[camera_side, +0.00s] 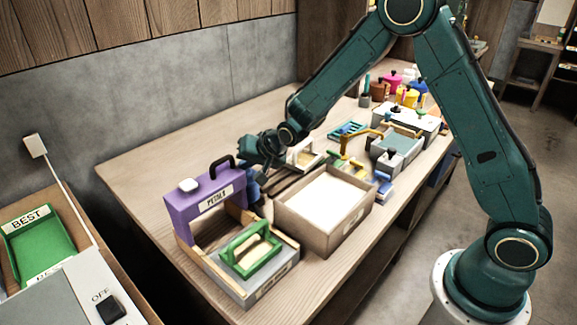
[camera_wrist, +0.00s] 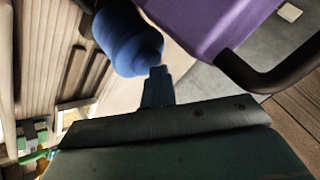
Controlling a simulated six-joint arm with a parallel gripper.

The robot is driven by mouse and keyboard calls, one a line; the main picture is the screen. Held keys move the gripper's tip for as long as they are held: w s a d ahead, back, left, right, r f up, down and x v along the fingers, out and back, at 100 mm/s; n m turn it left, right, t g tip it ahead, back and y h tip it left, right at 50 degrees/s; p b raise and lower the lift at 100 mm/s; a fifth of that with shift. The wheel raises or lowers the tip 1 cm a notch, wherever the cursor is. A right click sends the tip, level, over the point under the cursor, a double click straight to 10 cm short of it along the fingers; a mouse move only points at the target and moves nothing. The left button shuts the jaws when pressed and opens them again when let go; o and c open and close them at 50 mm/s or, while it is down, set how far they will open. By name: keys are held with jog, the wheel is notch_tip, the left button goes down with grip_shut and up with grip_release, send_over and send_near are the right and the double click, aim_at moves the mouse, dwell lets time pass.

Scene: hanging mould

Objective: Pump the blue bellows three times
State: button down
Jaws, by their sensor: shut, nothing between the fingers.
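The blue bellows (camera_wrist: 128,42) shows in the wrist view as a rounded, ribbed blue body at the upper middle, beside the purple frame (camera_wrist: 205,22). In the side view a small part of the bellows (camera_side: 253,190) shows behind the right end of the purple frame (camera_side: 190,203); the rest is hidden. My gripper (camera_wrist: 158,82) is shut and empty. Its fingertips are close to the lower right of the bellows in the wrist view; I cannot tell whether they touch. In the side view my gripper (camera_side: 248,158) is above and behind the purple frame's right end.
The purple frame has a dark handle (camera_side: 222,163) on top, close to my gripper. A green-handled mould (camera_side: 250,250) sits in front of it. A wooden box (camera_side: 350,228) with white filling stands to the right. Several tools and jars stand farther back. The table's left back is clear.

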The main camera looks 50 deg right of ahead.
jog(key=shift+r, duration=1.25)
jog(key=shift+r, duration=0.1)
jog(key=shift+r, duration=2.45)
jog(key=s+d+r+n+g, duration=0.1)
jog(key=s+d+r+n, duration=0.1)
jog(key=s+r, duration=0.55)
jog(key=s+d+r+n+g, duration=0.15)
jog(key=s+r, duration=0.25)
jog(key=s, duration=0.6)
jog(key=s+d+n+g+h, duration=0.1)
jog(key=s+n, duration=0.3)
jog(key=s, duration=1.7)
jog(key=shift+d, duration=0.25)
